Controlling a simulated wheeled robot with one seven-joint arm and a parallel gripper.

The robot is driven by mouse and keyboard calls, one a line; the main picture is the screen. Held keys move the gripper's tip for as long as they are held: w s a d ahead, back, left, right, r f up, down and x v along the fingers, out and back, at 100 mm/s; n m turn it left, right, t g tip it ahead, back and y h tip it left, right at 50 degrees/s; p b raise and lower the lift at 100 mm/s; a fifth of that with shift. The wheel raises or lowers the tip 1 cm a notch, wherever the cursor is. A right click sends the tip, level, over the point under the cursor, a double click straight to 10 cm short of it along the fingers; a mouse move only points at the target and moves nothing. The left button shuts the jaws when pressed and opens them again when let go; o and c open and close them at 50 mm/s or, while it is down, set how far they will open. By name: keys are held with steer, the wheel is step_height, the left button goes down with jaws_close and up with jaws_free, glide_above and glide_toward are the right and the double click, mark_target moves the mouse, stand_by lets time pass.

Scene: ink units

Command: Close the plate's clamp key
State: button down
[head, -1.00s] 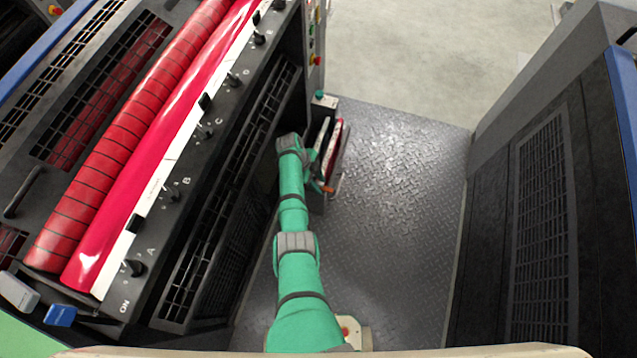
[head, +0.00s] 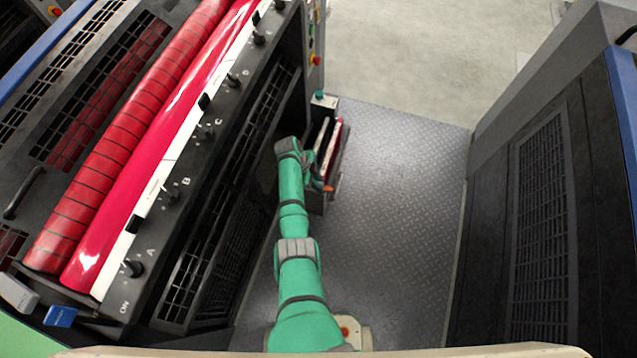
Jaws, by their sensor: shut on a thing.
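A dark narrow holder (head: 332,104) stands on the floor plate beside the press side, with upright thin white and red plates (head: 335,150) in it. My teal arm reaches up the picture to the holder's left side. My gripper (head: 322,184) is at the holder's near end, small and partly hidden by my own wrist. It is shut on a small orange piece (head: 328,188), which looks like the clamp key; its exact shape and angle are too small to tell.
The ink unit with red rollers (head: 110,150) and a row of black keys (head: 172,193) stands on the left. A dark press side (head: 545,200) rises on the right.

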steer(key=n, duration=0.2)
steer(key=n+t, duration=0.1)
steer(key=n, duration=0.1)
steer(key=shift+s+t, duration=0.1)
steer(key=shift+t, duration=0.2)
steer(key=n+t, duration=0.1)
steer(key=n, duration=0.4)
steer(key=shift+t+y, duration=0.4)
steer(key=n+t+y, duration=0.1)
steer(key=n, duration=0.3)
steer(key=shift+n+t+y, duration=0.3)
steer(key=shift+n+y, duration=0.4)
steer(key=shift+n, duration=1)
steer(key=c, duration=1.7)
jaws_free()
steer(key=v, duration=1)
steer(key=shift+s+r, duration=0.1)
steer(key=shift+r, duration=0.2)
